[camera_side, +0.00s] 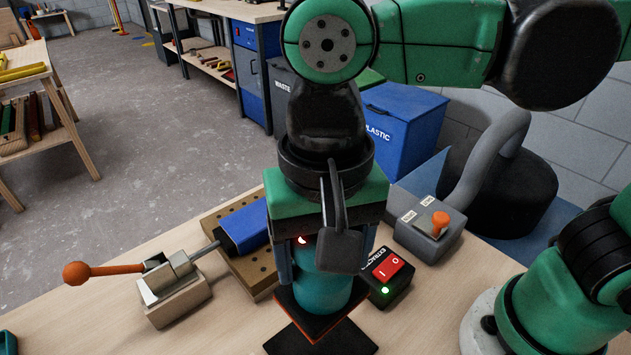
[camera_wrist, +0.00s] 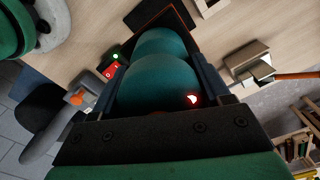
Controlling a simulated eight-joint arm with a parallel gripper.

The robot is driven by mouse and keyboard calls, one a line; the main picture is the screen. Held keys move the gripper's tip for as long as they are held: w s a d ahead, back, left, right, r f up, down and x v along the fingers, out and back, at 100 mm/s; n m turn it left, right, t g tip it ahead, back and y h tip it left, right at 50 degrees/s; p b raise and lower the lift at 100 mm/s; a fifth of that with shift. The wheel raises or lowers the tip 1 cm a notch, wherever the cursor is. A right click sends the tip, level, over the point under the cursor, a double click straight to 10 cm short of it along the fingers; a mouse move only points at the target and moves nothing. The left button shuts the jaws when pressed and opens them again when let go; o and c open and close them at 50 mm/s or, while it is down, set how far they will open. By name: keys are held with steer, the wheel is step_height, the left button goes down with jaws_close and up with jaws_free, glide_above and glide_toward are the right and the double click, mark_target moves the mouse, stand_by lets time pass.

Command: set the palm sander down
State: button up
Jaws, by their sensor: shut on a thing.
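The palm sander (camera_side: 333,288) has a rounded teal body and a flat dark base with an orange-red edge. My gripper (camera_side: 318,268) is shut on its body, with a finger on each side; the wrist view shows the teal body (camera_wrist: 160,85) between the fingers. A red light glows on the sander. The sander is upright, and its base appears a little above a black square pad (camera_side: 318,342) on the bench. The base hides part of the pad, so the exact gap is hard to tell.
A perforated wooden board (camera_side: 258,270) with a blue batten (camera_side: 245,226) and an orange-handled clamp (camera_side: 172,284) stand left of the sander. A red-switched extractor box (camera_side: 388,280) is close on the right. Behind it is a grey box with an orange knob (camera_side: 432,232). The front-left bench is mostly clear.

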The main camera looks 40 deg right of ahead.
step_height(320, 180, down, 12)
steer(key=shift+f, duration=0.1)
stand_by(0.5)
steer(key=o, duration=1.5)
steer(key=shift+f, duration=0.1)
step_height(320, 180, up, 12)
steer(key=shift+w+d, duration=0.25)
steer(key=shift+d, duration=0.05)
steer(key=w+d+f+n+t, duration=0.1)
steer(key=w+d+t, duration=0.1)
steer(key=d, duration=0.3)
steer(key=w+d+f+n+t, duration=0.1)
steer(key=w+d+n+t, duration=0.1)
steer(key=d, duration=0.4)
steer(key=w+d+f+n+t, duration=0.1)
steer(key=w+d+n+t, duration=0.1)
steer(key=d, duration=0.4)
steer(key=shift+w+d+t, duration=0.25)
steer(key=shift+w+t, duration=0.35)
steer(key=shift+w, duration=0.25)
